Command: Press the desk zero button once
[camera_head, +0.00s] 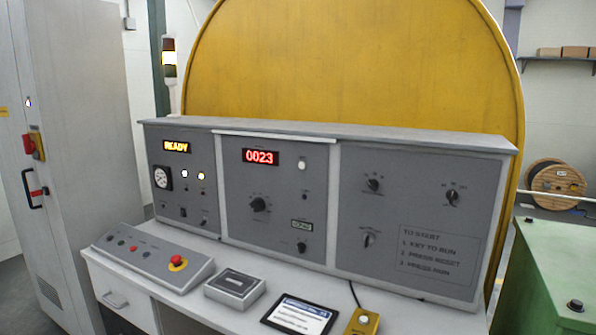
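The grey control desk (320,140) stands in front of me with three upright panels. The middle panel has a red counter display (261,157) reading 0023. Near it are a round white lamp or button (302,165), a small dark control (304,190), a dark knob (259,204), and a dark round control (301,247) below a small label plate. A yellow box (362,321) with a pale round button lies on the desk top at the front, with a cable. Lettering is too small to tell which control is marked zero. Neither gripper is in view.
The left panel shows READY (176,147). A sloped button box (150,255) with a red mushroom button (178,262), a small grey device (234,287) and a tablet (300,315) lie on the desk top. A grey cabinet (85,130) stands left, a green cabinet (555,270) right.

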